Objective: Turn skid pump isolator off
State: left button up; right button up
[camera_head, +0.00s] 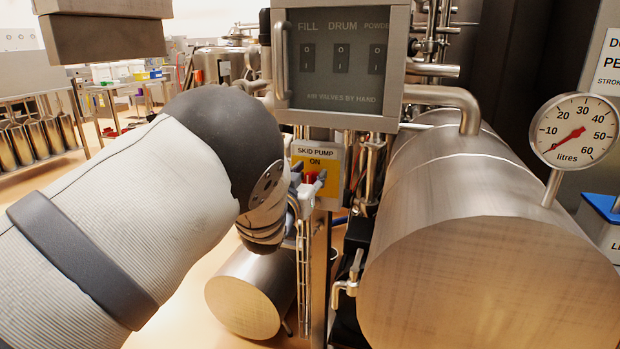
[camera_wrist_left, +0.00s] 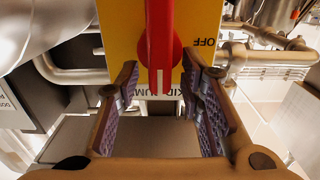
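The skid pump isolator is a yellow and white plate (camera_head: 318,160) lettered "SKID PUMP" and "ON", just below the grey panel in the head view. Its red handle (camera_wrist_left: 160,45) shows large in the left wrist view, in line with the picture's vertical, with a white mark at its lower end. The yellow plate (camera_wrist_left: 205,25) there carries an upside-down "OFF" at right. My left gripper (camera_wrist_left: 163,98) is open, one finger on each side of the handle's end, with gaps visible. In the head view my left gripper (camera_head: 304,215) is partly hidden behind my wrist. My right gripper is not in view.
A grey panel (camera_head: 340,75) with several switches and a bar handle hangs just above. A big steel cylinder (camera_head: 480,240) with a litres gauge (camera_head: 575,131) stands close on the right. A smaller cylinder (camera_head: 248,295) lies below my left wrist. Pipes crowd around the plate.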

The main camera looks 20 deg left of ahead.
pick_arm(q)
jog(key=shift+r, duration=0.15)
grip_shut()
